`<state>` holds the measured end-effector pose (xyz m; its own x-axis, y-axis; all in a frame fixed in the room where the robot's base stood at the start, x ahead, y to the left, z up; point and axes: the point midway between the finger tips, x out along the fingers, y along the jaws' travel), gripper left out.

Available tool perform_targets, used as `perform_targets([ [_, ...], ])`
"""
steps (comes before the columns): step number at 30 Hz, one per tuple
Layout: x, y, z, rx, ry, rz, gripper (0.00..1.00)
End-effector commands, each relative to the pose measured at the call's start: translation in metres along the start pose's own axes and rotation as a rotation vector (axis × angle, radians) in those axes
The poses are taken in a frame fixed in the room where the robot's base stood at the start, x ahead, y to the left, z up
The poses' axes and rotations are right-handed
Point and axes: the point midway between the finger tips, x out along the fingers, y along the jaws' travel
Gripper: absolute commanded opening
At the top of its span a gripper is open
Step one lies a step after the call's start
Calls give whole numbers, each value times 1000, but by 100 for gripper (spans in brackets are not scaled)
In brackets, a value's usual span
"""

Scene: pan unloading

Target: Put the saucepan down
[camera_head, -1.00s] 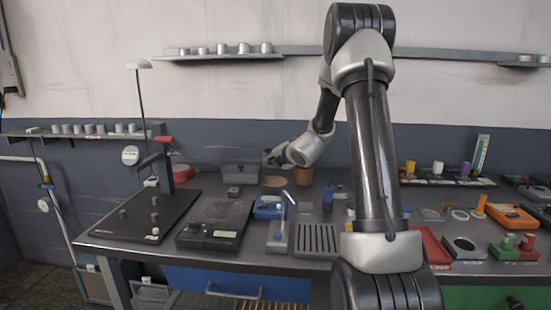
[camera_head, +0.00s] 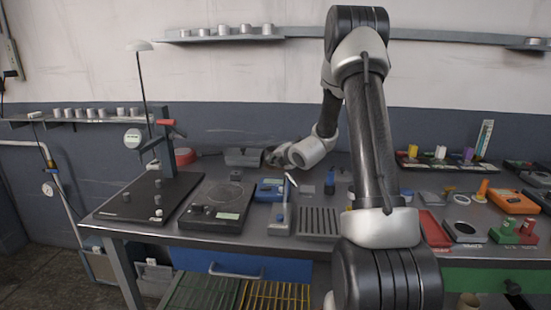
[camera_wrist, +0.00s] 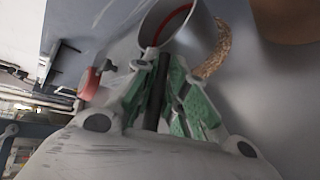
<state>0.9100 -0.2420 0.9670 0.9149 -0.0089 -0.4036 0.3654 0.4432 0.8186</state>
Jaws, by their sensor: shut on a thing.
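The saucepan (camera_wrist: 190,32) is at the top of the wrist view, a silvery pan with a red line inside its rim. Its dark handle (camera_wrist: 158,90) runs between the green-padded fingers of my gripper (camera_wrist: 165,72), which is shut on it. A speckled cork mat (camera_wrist: 220,52) shows just beyond the pan's side. I cannot tell whether the pan touches it. In the head view my gripper (camera_head: 274,158) is low over the back of the bench, and the pan cannot be made out there.
A grey bin (camera_head: 243,157) stands left of my gripper at the back. A hot plate (camera_head: 218,206) and a blue device (camera_head: 270,189) are in front. A brown pot (camera_wrist: 288,18) is close on the right in the wrist view.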

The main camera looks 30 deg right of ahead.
Motion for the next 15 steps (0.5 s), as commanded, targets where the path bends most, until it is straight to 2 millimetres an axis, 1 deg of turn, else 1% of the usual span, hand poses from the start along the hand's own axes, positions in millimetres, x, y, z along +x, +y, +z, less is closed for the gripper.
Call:
perform_targets([
  [4, 0, 0, 0, 0, 0, 1, 0],
  [5, 0, 0, 0, 0, -1, 1, 19],
  [6, 0, 0, 0, 0, -1, 1, 26],
  [8, 0, 0, 0, 0, 0, 1, 37],
  [9, 0, 0, 0, 0, 0, 1, 39],
  [15, 0, 0, 0, 0, 0, 1, 39],
])
